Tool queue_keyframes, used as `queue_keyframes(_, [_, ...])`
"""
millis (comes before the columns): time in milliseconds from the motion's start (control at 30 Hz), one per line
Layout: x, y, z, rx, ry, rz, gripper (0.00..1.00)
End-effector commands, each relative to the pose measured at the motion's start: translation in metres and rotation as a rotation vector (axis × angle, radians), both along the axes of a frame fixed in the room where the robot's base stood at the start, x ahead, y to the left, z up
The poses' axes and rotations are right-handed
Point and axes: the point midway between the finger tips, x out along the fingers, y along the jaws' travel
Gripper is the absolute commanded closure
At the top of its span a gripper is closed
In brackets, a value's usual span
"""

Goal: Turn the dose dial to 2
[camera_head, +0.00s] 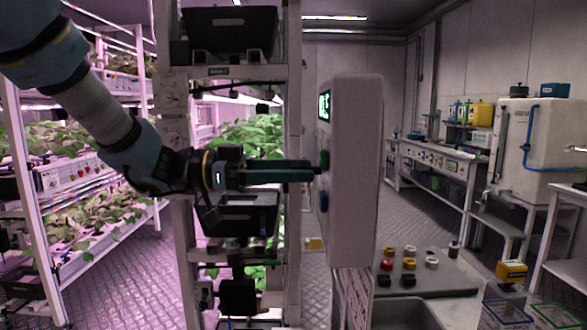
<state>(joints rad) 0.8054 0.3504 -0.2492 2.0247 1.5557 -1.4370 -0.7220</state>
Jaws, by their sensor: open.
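A white control box (356,170) stands upright in the middle, seen almost edge-on. Its face points left and carries a small lit green display (324,106), too slanted to read. My gripper (316,170) reaches in from the left, fingers level and pointing at the face. Its tips are at the dark green knob; whether they touch it I cannot tell. It is open.
A rack post (294,60) and shelves with dark bins (230,32) stand close behind my arm. A grey bench (440,278) with several coloured caps is at lower right. A white tank (540,140) stands further right. Floor shows between them.

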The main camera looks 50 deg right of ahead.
Motion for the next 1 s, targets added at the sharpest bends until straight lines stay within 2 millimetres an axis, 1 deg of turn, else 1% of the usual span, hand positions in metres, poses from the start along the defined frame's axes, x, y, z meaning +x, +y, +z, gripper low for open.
queue_keyframes(67, [0.0001,0.0001,0.0000,0.000,0.000,0.000,0.33])
queue_keyframes(600, [0.0002,0.0002,0.0002,0.000,0.000,0.000,0.94])
queue_keyframes(667, [0.0002,0.0002,0.0003,0.000,0.000,0.000,1.00])
queue_keyframes(1000, [0.0003,0.0002,-0.0004,-0.009,-0.006,0.000,1.00])
